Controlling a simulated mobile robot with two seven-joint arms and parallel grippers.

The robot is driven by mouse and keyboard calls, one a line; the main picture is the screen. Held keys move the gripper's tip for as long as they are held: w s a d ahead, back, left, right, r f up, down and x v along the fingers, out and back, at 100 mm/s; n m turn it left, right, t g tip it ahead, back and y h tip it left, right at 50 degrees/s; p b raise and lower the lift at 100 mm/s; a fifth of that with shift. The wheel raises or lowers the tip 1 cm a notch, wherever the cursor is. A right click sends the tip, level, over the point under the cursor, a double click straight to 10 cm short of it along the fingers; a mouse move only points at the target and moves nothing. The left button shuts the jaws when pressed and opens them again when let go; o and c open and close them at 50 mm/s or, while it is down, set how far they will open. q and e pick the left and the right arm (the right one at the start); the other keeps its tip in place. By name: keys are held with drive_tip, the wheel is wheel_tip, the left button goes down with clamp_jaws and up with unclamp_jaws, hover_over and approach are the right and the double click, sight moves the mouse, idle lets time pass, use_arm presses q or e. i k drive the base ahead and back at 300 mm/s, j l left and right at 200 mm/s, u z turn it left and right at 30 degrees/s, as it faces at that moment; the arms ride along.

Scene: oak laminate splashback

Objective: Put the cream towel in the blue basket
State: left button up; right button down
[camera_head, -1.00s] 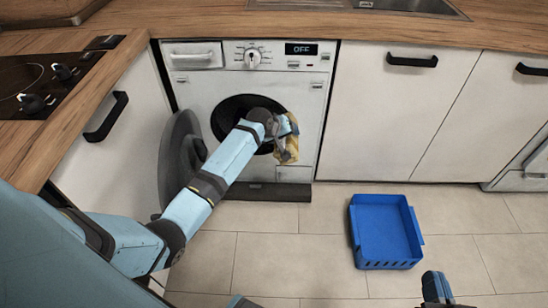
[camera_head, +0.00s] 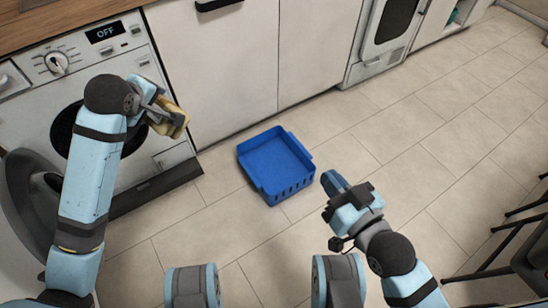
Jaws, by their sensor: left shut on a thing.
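The cream towel (camera_head: 174,122), yellowish here, is bunched in my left gripper (camera_head: 158,110). My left gripper is shut on it and holds it up in front of the washing machine's right side. The blue basket (camera_head: 262,194) sits upright on the floor to the right of the towel, and its visible inside looks empty. My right gripper (camera_head: 332,182) is just to the right of the basket in the picture. Its fingers are too unclear to tell open from shut.
The washing machine (camera_head: 130,50) reads OFF, and its round door (camera_head: 28,195) stands open at the left. White cabinets (camera_head: 230,70) line the back. An oven (camera_head: 385,40) is at the top. Dark chair legs (camera_head: 500,245) stand at the right. The tiled floor around the basket is clear.

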sight(288, 175)
drive_tip(key=i+l+z, duration=0.15)
drive_tip(key=i, duration=0.35)
drive_tip(key=i+l+z, duration=0.1)
drive_tip(key=i, duration=0.4)
